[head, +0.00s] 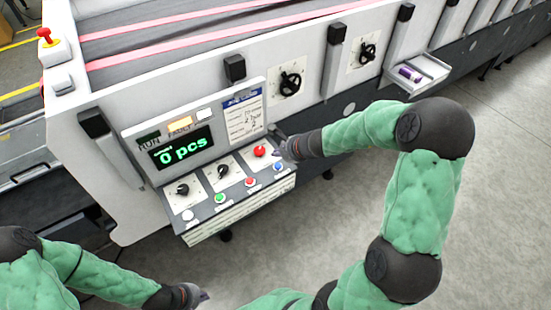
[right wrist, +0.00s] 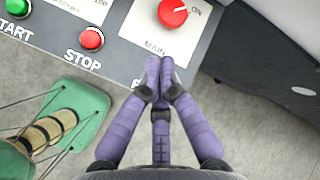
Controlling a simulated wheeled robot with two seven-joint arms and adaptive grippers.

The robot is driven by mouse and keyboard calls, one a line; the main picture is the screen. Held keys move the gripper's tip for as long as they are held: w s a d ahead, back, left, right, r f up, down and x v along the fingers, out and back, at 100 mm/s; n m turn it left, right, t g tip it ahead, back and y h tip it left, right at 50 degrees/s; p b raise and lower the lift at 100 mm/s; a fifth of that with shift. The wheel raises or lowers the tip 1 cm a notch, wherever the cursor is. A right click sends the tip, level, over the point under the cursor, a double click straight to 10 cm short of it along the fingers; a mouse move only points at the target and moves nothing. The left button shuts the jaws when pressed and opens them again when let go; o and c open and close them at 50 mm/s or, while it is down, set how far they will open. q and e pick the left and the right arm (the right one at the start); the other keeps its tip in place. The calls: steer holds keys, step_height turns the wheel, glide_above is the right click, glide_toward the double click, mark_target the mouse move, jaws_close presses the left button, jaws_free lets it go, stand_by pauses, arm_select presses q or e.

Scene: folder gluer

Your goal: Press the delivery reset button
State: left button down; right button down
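The control panel (head: 240,205) carries a row of buttons: white (head: 188,214), green (head: 219,198), red (head: 249,182) and blue (head: 278,167). In the right wrist view the green button (right wrist: 18,7) is labelled START and the red one (right wrist: 92,39) STOP. A further label beside STOP is mostly covered by my right gripper (right wrist: 159,62), and the blue button is hidden there. No label reading delivery reset is legible. My right gripper's fingers are together and empty, above the panel's right end beside the red MAIN knob (right wrist: 173,12). My left gripper (head: 203,296) hangs low, away from the panel; its fingers are unclear.
The display (head: 182,149) reads "0 pcs". Black knobs (head: 290,84) sit on the machine's side. A small tray (head: 418,75) holds a purple item. A red mushroom button (head: 43,33) stands at upper left. The floor right of the panel is clear.

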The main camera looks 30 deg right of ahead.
steer(key=r, duration=0.1)
steer(key=w+d+r, duration=0.1)
steer(key=r, duration=0.1)
steer(key=shift+w+d+m+t, duration=0.1)
steer(key=shift+m+t, duration=0.3)
steer(key=shift+f, duration=0.1)
steer(key=b, duration=0.7)
glide_above(279, 167)
step_height(279, 167, down, 8)
steer(key=shift+r, duration=0.25)
steer(key=shift+f+b, duration=0.45)
steer(key=shift+f, duration=0.2)
stand_by(0.3)
steer(key=shift+f+b, duration=0.4)
steer(key=shift+b, duration=0.1)
